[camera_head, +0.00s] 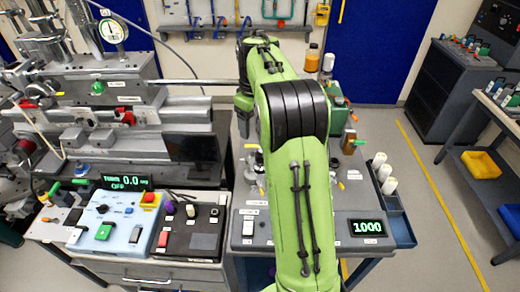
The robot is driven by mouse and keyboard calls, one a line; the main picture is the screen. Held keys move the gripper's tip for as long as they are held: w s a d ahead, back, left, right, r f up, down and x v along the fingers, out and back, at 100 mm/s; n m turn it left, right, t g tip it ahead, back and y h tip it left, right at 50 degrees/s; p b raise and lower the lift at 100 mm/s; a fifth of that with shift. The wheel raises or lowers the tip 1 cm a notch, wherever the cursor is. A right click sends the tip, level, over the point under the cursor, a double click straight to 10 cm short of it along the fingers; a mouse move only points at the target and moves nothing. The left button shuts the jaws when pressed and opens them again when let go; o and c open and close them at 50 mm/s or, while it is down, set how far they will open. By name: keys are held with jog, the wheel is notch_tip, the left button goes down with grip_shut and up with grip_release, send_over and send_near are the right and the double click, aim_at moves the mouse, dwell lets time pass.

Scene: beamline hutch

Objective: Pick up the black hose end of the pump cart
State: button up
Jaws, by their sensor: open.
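My arm rises from the bottom, bends at a black elbow and reaches over the back of this top. My gripper (243,128) hangs down at the far end, left of the elbow, small and partly dark. It appears open and empty, above the back left of the top.
A lathe-like machine (100,75) and a dark monitor (193,147) fill the left. Control boxes (115,222) sit at front left. White bottles (384,172) stand in a side tray. A grey cabinet (450,95) and a yellow bin (480,164) are at right. Floor between is clear.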

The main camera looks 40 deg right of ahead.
jog(key=p, duration=0.1)
send_over(261, 159)
jog(key=w+d, duration=0.1)
jog(key=d, duration=0.1)
notch_tip(261, 159, down, 3)
jog(key=shift+g, duration=0.3)
jog(key=f, duration=1.5)
jog(key=shift+a, duration=0.35)
jog(key=c, duration=1.2)
